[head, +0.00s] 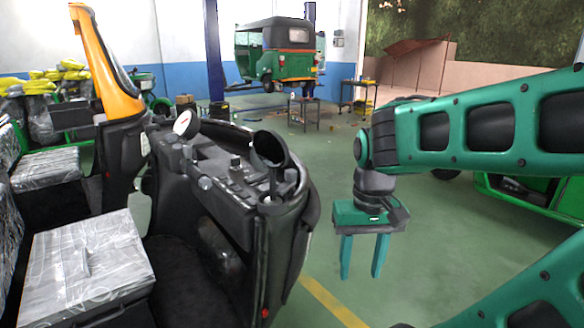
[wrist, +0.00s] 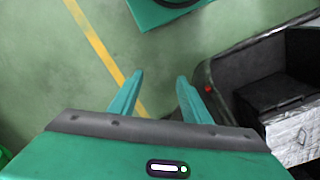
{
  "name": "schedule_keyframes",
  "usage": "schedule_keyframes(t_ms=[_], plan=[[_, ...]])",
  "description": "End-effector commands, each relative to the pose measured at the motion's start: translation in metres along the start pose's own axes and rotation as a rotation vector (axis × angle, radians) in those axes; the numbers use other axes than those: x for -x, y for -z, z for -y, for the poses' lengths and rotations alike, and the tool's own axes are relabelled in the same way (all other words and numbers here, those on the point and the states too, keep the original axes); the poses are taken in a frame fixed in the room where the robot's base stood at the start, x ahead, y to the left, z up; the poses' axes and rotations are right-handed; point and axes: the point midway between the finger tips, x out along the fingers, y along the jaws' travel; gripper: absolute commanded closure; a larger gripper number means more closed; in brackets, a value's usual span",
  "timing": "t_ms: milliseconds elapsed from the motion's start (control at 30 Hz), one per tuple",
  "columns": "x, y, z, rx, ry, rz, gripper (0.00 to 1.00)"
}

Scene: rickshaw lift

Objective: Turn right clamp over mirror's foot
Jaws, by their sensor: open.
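A round black mirror (head: 270,148) stands at the right end of the rickshaw's dark dashboard (head: 225,170). Its foot (head: 272,190) rests on the dashboard top. A second round mirror (head: 186,124), with a pale face, stands at the dashboard's left end. Small dark fittings sit around the right mirror's foot; I cannot tell which one is the right clamp. My gripper (head: 362,274) is open and empty, fingers pointing down, to the right of the dashboard and apart from it. In the wrist view my gripper (wrist: 160,80) shows bare floor between its fingers; neither mirror nor clamp shows there.
The rickshaw's plastic-wrapped seat (head: 85,260) is at the left, with a yellow-orange pillar (head: 105,65) behind it. The rickshaw body (wrist: 225,75) lies right of my fingers in the wrist view. Green floor around my gripper is clear. A green rickshaw (head: 280,55) is at the back.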

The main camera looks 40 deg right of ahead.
Motion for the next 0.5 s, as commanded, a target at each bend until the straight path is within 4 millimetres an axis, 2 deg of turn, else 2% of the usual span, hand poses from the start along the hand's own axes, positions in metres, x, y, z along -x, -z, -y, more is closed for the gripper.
schedule_keyframes(t_ms=[67, 300, 500], plan=[[0.02, 0.018, 0.015, -0.009, -0.008, -0.002, 0.57], [0.109, 0.112, 0.051, -0.042, -0.023, -0.011, 0.57], [0.174, 0.18, 0.089, -0.062, -0.02, -0.009, 0.57]])
